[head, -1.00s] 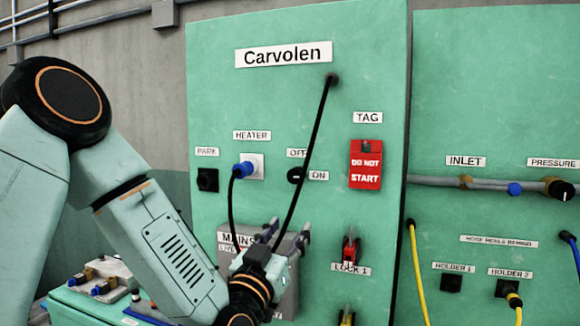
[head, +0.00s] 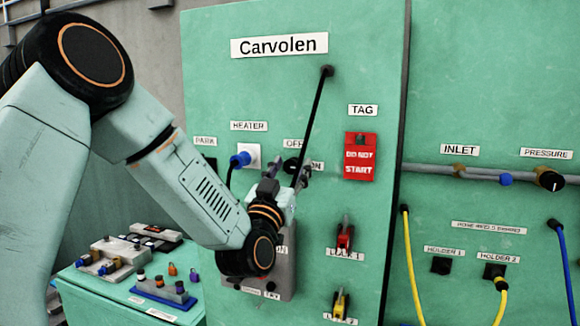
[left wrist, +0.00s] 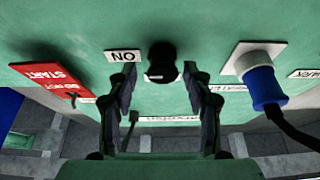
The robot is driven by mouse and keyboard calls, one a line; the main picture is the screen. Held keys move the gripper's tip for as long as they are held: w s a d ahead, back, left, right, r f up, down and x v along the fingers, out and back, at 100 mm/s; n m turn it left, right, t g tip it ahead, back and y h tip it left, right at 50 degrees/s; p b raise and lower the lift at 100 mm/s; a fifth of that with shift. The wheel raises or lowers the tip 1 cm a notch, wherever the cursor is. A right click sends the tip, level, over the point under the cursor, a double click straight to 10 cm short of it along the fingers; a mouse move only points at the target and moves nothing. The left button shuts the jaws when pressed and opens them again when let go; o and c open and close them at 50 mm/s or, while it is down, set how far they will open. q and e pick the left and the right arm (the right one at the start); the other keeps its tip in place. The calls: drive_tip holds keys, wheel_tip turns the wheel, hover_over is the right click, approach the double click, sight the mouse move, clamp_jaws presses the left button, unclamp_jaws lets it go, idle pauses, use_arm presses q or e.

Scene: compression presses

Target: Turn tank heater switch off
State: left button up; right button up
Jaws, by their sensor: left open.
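The tank heater switch is a black rotary knob (head: 291,166) on the green Carvolen panel, right of the blue heater plug (head: 240,159). OFF is printed above it and ON to its right. My left gripper (head: 285,180) is open just below and in front of the knob, partly covering it in the head view. In the left wrist view, which is upside down, the knob (left wrist: 162,58) lies between the lines of the two open fingers (left wrist: 165,80), just beyond their tips, with no clear contact. The knob's pointer cannot be read. My right gripper is not in view.
A red DO NOT START tag (head: 360,157) is to the right, with a red lock (head: 345,238) below. A grey mains box (head: 285,285) is partly hidden by my wrist.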

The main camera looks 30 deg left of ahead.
use_arm(q)
drive_tip(key=shift+a, duration=0.25)
drive_tip(key=shift+a+f, duration=0.1)
drive_tip(key=shift+c, duration=0.4)
drive_tip(key=shift+w+d, duration=0.2)
drive_tip(key=c, duration=0.5)
drive_tip(key=shift+a, duration=0.1)
clamp_jaws()
